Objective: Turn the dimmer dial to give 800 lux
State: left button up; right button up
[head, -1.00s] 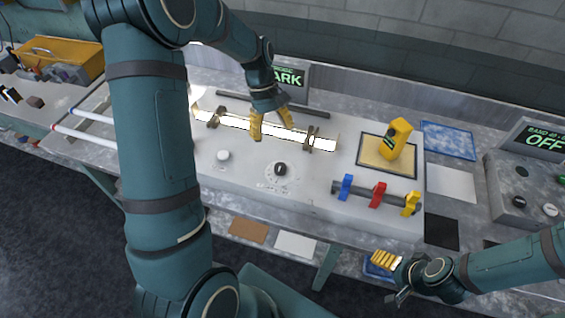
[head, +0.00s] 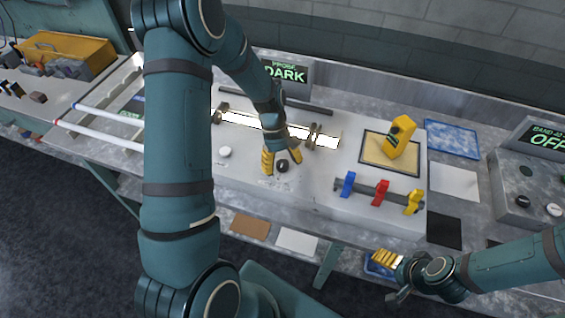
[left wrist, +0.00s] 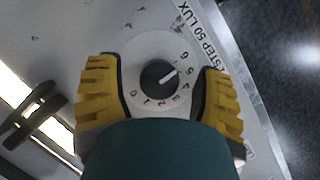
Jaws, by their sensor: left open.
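The dimmer dial (head: 282,167) is a small dark knob on the pale bench panel. In the left wrist view, the dial (left wrist: 158,75) has a white pointer line aimed up and right, near the 5 and 6 of its printed scale. My left gripper (head: 281,158) is open, with its yellow fingers around the dial. In the left wrist view, the left gripper's fingers (left wrist: 160,92) stand either side of the knob, with gaps visible. The probe display (head: 287,74) reads DARK. A yellow handheld device (head: 400,137) stands on a tan pad (head: 372,157).
A glowing tube (head: 240,119) lies in brackets behind the dial. A white knob (head: 225,152) is to its left. Blue, red and yellow clips (head: 380,193) stand on a rail to the right. My right gripper (head: 388,275) hangs at the bench's front edge.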

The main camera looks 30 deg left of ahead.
pick_arm(q)
grip_shut()
jog(key=shift+s+m+g+y, duration=0.1)
jog(key=shift+m+g+y, duration=0.3)
jog(key=shift+m, duration=1.05)
jog(key=shift+m+g+y, duration=0.4)
jog(key=shift+m, duration=1.05)
grip_release()
jog(key=v, duration=1.2)
